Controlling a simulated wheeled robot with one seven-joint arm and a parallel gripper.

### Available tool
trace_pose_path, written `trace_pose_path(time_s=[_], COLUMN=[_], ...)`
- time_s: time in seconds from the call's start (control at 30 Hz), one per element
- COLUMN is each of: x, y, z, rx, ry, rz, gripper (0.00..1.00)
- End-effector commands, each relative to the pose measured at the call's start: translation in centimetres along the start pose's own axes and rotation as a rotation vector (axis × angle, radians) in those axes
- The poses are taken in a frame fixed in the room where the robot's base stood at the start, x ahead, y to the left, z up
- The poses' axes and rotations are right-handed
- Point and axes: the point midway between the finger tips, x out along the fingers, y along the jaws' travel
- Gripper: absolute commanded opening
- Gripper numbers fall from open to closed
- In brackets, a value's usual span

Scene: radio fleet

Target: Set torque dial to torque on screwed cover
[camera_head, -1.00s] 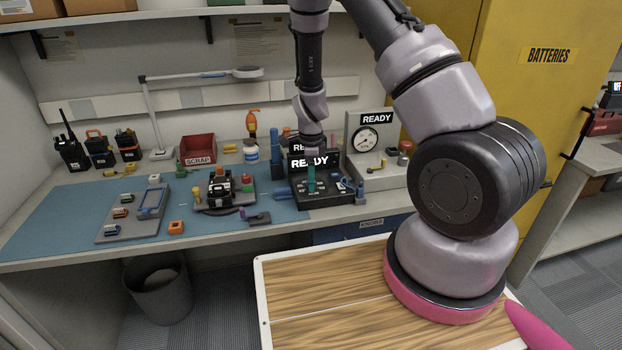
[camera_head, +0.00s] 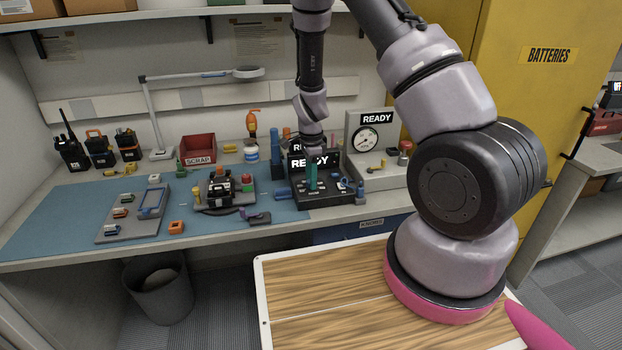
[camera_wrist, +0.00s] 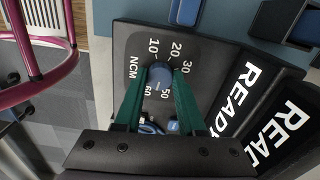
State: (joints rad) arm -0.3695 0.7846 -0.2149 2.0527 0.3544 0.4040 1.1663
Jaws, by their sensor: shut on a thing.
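The torque dial is a small blue knob (camera_wrist: 160,72) on a black panel (camera_wrist: 133,42) marked NCM, with a ring of white numbers. The numbers 10, 20, 30, 50 and 60 can be read around it. My gripper (camera_wrist: 160,75) has green fingers, shut on the knob from both sides. In the head view my gripper (camera_head: 311,177) reaches down onto the black driver station and hides the dial. A sign on the station (camera_head: 309,161) reads READY. A dark device (camera_head: 219,190) sits in a fixture left of the station; its cover details are too small to tell.
A grey gauge stand (camera_head: 373,150), also marked READY, stands right of the station. A red scrap bin (camera_head: 198,150) and several radios stand further back. The mat's left part (camera_head: 60,210) is clear.

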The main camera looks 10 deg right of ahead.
Motion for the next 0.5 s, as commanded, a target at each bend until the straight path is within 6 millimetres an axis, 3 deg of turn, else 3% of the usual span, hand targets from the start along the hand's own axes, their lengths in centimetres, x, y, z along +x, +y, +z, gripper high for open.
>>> trace_pose_path(time_s=[0.5], x=[-0.07], y=[-0.05], z=[-0.03], rx=[-0.491], ry=[0.000], rz=[-0.001], gripper=[0.00])
